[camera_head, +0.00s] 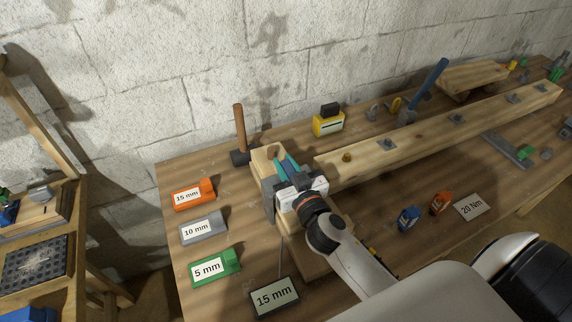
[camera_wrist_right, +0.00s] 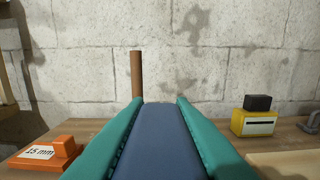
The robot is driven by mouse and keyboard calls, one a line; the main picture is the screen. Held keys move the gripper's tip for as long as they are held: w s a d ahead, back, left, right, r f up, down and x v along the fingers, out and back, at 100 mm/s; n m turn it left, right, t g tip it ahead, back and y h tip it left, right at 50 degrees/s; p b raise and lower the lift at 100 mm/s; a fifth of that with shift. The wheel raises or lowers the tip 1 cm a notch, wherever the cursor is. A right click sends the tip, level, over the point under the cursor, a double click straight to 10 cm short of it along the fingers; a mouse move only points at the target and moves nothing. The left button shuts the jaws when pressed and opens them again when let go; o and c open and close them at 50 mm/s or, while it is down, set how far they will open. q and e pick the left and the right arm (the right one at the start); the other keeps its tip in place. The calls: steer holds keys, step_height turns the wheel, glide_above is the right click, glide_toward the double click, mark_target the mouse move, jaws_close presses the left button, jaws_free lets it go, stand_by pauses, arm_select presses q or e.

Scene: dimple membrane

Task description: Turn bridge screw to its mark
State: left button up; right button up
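My right gripper (camera_head: 285,163) is at the left end of the bench, over a wooden block with a grey metal plate (camera_head: 268,203). Its teal fingers lie along both sides of a flat blue-grey piece, which also fills the gap between them in the wrist view (camera_wrist_right: 160,140). The fingers look closed on it. I cannot pick out the bridge screw or its mark; the gripper and arm cover that area. A dark-framed sign (camera_head: 275,297) reading "15 mm" stands at the front. My left gripper is not in view.
Orange 15 mm (camera_head: 193,195), grey 10 mm (camera_head: 203,228) and green 5 mm (camera_head: 214,268) blocks lie at left. A hammer (camera_head: 239,132) stands behind the gripper. A long wooden beam (camera_head: 450,132) runs right. A yellow box (camera_head: 328,123) and a 20 Nm card (camera_head: 471,207) lie nearby.

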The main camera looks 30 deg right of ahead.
jaws_close()
